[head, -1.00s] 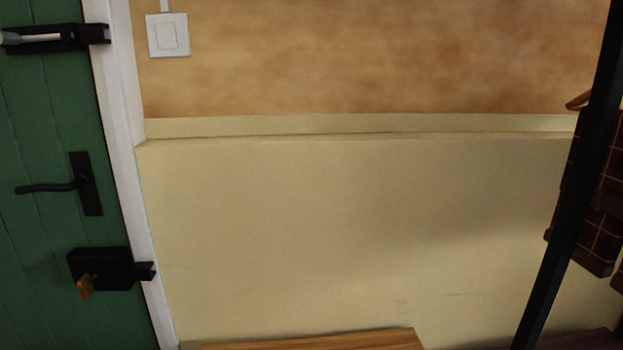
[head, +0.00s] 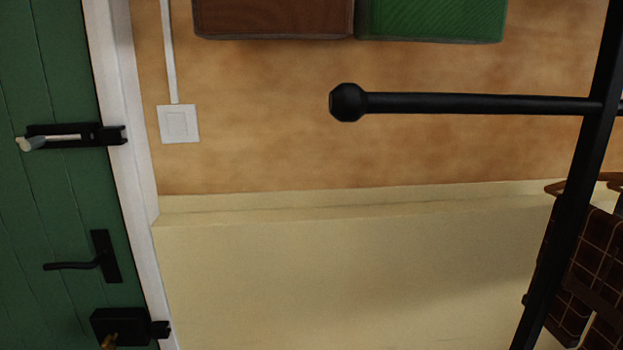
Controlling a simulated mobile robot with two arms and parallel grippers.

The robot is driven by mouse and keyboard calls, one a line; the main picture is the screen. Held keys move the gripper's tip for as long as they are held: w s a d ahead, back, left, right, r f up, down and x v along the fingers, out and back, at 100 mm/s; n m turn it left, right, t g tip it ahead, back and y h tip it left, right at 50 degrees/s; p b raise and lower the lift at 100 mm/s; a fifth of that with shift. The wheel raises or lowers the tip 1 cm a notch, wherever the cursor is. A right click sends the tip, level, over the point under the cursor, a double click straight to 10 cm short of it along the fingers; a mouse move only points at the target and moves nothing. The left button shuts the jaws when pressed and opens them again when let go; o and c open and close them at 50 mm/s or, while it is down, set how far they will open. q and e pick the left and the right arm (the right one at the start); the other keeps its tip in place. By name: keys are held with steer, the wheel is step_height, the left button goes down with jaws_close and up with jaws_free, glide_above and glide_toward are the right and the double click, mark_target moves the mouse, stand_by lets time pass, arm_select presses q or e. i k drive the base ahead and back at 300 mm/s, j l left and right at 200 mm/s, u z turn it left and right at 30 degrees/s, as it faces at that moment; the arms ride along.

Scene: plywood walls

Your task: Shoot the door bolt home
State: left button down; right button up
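The door bolt (head: 62,138) is on the green door (head: 40,200) at the left of the head view. It has a black base plate and a pale metal rod with a light knob at its left end. A black keeper (head: 117,135) sits at the plate's right end, at the white door frame (head: 118,90). The rod's tip seems to stop short of the keeper, but it is too small to be sure. Neither of my grippers is in view.
Below the bolt are a black lever handle (head: 82,260) and a black lock box (head: 120,327) with a brass key or knob. A light switch (head: 179,124) is on the wall. A black stand (head: 590,130) with a side peg rises at the right, by a dark checked cloth (head: 597,262).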

mark_target(36, 141)
steer(key=u, duration=1.6)
